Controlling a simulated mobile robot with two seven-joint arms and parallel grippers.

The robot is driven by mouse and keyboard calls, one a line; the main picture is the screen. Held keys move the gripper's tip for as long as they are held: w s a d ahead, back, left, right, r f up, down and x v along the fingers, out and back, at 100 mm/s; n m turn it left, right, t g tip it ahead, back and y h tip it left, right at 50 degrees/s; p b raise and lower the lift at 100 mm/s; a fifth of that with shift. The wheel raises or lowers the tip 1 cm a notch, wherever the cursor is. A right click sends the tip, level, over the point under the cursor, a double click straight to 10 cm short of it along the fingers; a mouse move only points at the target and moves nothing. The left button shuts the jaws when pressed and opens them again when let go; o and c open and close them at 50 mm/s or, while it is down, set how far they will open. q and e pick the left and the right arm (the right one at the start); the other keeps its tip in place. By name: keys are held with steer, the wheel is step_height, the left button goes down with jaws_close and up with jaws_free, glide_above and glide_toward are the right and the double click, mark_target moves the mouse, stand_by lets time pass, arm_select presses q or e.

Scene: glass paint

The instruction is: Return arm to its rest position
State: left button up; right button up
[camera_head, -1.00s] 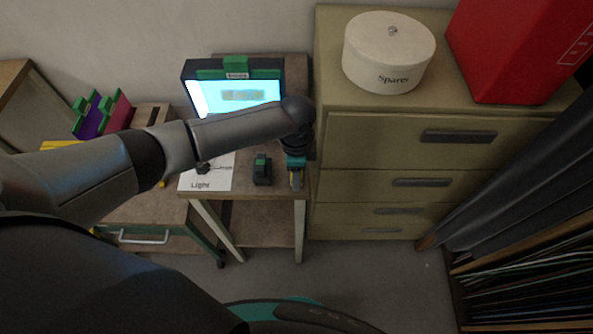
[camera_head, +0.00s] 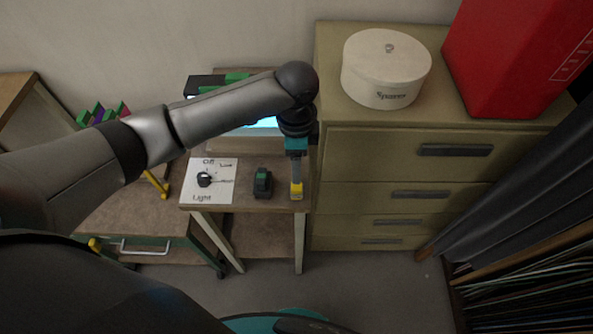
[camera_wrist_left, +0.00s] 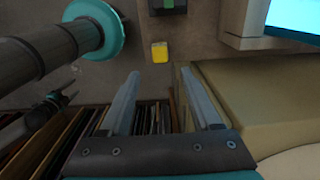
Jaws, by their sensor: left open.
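My left arm reaches in from the left in the head view, and its gripper (camera_head: 296,172) points down over the right side of the small table (camera_head: 222,215). In the left wrist view the gripper's two fingers (camera_wrist_left: 162,78) are spread apart with nothing between them. A small yellow block (camera_head: 296,191) lies just beyond the fingertips in the head view; it also shows in the left wrist view (camera_wrist_left: 160,52), apart from the fingers. My right gripper is out of view.
A light switch panel (camera_head: 223,188) and a green-and-black object (camera_head: 262,183) sit on the table. The screen (camera_head: 262,124) is partly hidden by my arm. A drawer cabinet (camera_head: 365,155) stands close right, bearing a round white box (camera_head: 386,70) and a red container (camera_head: 520,60).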

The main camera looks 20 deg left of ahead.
arm_select(q)
steer(key=shift+r, duration=0.8)
